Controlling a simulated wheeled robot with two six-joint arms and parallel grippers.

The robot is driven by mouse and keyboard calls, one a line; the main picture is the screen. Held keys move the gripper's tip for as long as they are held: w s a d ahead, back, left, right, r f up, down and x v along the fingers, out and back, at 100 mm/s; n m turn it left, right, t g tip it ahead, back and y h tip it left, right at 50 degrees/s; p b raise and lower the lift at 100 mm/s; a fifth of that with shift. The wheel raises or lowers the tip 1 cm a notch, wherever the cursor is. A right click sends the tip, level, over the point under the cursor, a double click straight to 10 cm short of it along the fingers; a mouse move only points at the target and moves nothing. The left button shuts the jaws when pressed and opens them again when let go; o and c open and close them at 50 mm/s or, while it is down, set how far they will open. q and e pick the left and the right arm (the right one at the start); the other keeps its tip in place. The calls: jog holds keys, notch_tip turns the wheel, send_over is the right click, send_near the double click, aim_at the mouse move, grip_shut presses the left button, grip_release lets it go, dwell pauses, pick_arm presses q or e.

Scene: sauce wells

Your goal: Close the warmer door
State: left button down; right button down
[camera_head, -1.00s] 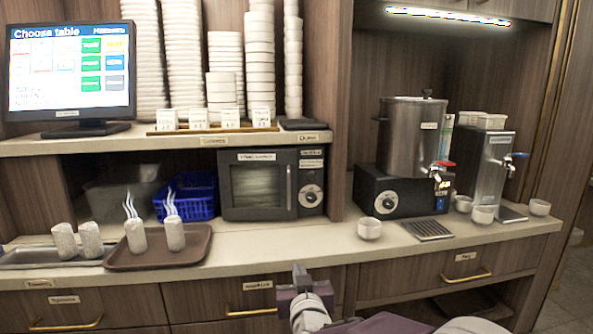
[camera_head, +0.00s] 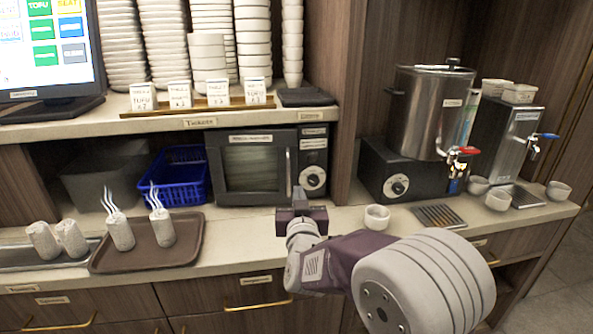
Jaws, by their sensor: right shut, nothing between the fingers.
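The warmer (camera_head: 314,150) is a dark box under the shelf in the middle of the view. Its door (camera_head: 255,168), with a window and a vertical handle on the right, lies flush with the front and looks shut. A dial is on the panel right of the door. My right gripper (camera_head: 300,196) is shut and empty, in front of the warmer's lower right part, near the door handle's lower end. I cannot tell whether it touches the warmer. My left gripper is not in view.
A brown tray (camera_head: 190,252) with steaming rolled towels lies left on the counter. A blue basket (camera_head: 180,190) sits left of the warmer. A cup (camera_head: 377,218) and an urn (camera_head: 428,110) stand right. Stacked bowls and cards fill the shelf above.

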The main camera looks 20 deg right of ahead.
aim_at(296, 168)
jog(key=x, duration=1.1)
jog(key=shift+s+p, duration=0.1)
jog(key=shift+p, duration=0.3)
jog(key=shift+w+d+f+y+b, duration=0.2)
jog(key=shift+w+d+y+b, duration=0.1)
jog(key=shift+w+b, duration=0.2)
jog(key=shift+w+d+r+n+y, duration=0.15)
jog(key=shift+w+n+y, duration=0.15)
jog(key=shift+w+n, duration=0.1)
jog(key=shift+b, duration=0.3)
